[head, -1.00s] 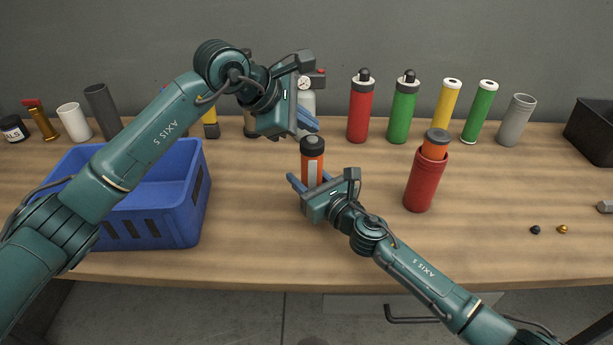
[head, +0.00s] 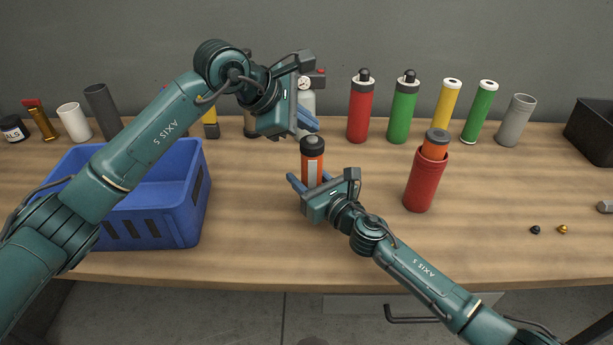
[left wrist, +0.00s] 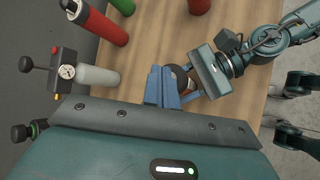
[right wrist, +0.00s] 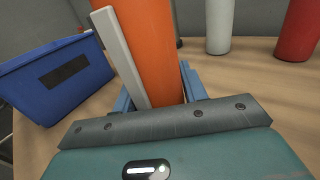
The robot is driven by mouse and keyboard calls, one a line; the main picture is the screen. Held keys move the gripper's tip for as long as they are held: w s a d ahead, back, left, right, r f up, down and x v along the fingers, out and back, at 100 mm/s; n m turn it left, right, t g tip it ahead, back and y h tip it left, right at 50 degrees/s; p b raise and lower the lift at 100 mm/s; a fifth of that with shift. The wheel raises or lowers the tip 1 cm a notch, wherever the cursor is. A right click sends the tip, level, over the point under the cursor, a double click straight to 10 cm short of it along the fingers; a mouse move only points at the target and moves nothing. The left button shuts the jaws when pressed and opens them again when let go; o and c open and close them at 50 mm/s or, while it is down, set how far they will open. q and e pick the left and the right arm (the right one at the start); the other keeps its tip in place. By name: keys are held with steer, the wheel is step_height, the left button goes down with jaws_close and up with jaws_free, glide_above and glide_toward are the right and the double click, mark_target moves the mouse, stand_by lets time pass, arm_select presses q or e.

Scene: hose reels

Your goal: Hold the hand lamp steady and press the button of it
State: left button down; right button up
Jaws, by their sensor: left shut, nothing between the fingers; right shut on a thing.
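The hand lamp (head: 313,160) is an orange cylinder with a black top and a pale strip down its side, standing upright on the table. My right gripper (head: 308,184) is shut on its lower body; in the right wrist view the orange body (right wrist: 150,45) sits between the blue fingers. My left gripper (head: 308,121) is shut and empty, just above the lamp's black top and apart from it in the head view. In the left wrist view its closed fingers (left wrist: 161,86) partly hide the dark lamp top (left wrist: 178,74).
A blue crate (head: 150,222) stands at left. A red tube holding an orange cylinder (head: 420,190) stands right of the lamp. Several cylinders, including a red one (head: 360,112), line the back, with a gauge-topped bottle (head: 307,98) behind my left gripper. The front middle is clear.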

mark_target(307, 142)
stand_by(0.4)
arm_select(q)
steer(key=shift+f, duration=0.45)
steer(key=shift+f, duration=0.15)
stand_by(0.3)
steer(key=shift+r, duration=0.55)
step_height(307, 142, up, 6)
stand_by(0.7)
arm_select(e)
steer(key=o, duration=1.2)
